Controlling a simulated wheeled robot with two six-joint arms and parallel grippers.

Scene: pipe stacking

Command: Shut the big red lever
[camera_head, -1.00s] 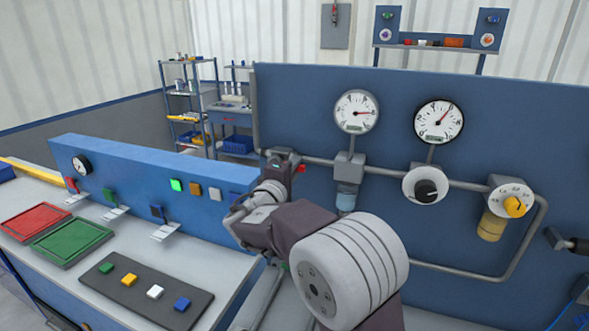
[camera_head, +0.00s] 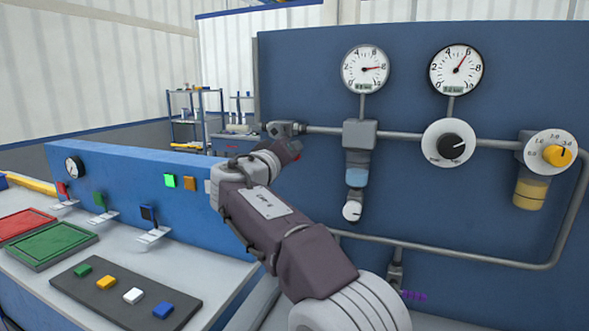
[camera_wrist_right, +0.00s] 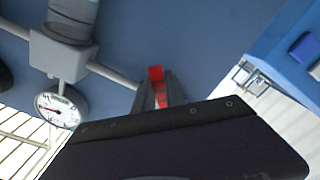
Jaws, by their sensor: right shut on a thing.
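The big red lever (camera_head: 297,149) is on the pipe at the left side of the tall blue panel, mostly hidden by my right wrist in the head view. In the right wrist view the red lever (camera_wrist_right: 155,73) shows as a red bar between the fingertips. My right gripper (camera_wrist_right: 156,95) is shut on it, with red on both sides of the grip line. In the head view my right gripper (camera_head: 290,146) is largely covered by its own arm. My left gripper is not in view.
The tall panel carries two gauges (camera_head: 365,69), a black knob (camera_head: 452,146) and a yellow knob (camera_head: 557,155). At left, a bench has a red tray (camera_head: 22,222), a green tray (camera_head: 50,245) and a dark strip (camera_head: 105,290) with several coloured blocks. Grey pipes run close to my right gripper.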

